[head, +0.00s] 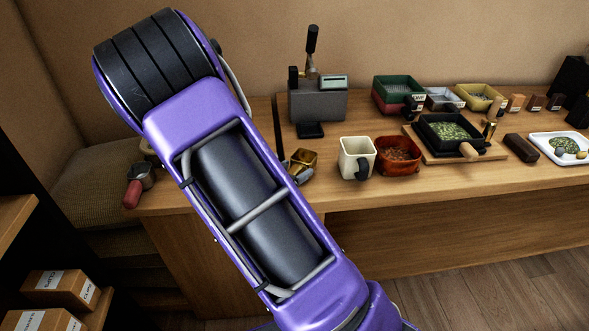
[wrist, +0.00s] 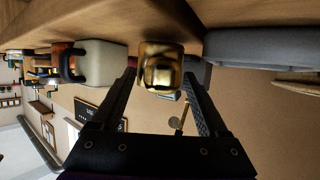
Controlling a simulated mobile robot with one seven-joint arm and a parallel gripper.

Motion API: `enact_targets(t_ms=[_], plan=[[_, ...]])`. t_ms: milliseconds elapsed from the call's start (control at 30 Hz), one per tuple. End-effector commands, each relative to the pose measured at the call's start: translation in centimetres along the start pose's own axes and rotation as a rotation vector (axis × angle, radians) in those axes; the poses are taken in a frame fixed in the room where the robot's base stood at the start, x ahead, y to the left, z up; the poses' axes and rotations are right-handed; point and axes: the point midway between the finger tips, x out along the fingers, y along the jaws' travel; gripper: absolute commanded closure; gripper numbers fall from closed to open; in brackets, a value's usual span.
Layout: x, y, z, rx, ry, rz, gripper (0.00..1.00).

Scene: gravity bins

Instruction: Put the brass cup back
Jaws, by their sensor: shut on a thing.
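The brass cup (head: 304,158) is a small, shiny, square-looking gold cup at the counter's front, just right of my arm in the head view. In the wrist view the brass cup (wrist: 160,70) sits between the fingertips of my gripper (wrist: 159,82), which is shut on it. My arm hides most of the gripper in the head view. The cup is close to the wooden counter (head: 240,195); I cannot tell whether it touches the top.
A cream mug (head: 356,156) and a reddish-brown bin (head: 398,156) stand to the cup's right. A grey machine (head: 318,104) stands behind. A black tray (head: 450,133), a green bin (head: 399,90) and a yellow bin (head: 479,98) are further right. A red-handled tool (head: 138,184) lies left.

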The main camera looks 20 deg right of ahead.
Motion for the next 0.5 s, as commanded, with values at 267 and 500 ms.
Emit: enact_targets(t_ms=[267, 500], plan=[[0.21, -0.01, 0.41, 0.000, 0.001, 0.000, 1.00], [0.34, -0.01, 0.74, 0.000, 0.001, 0.000, 1.00]])
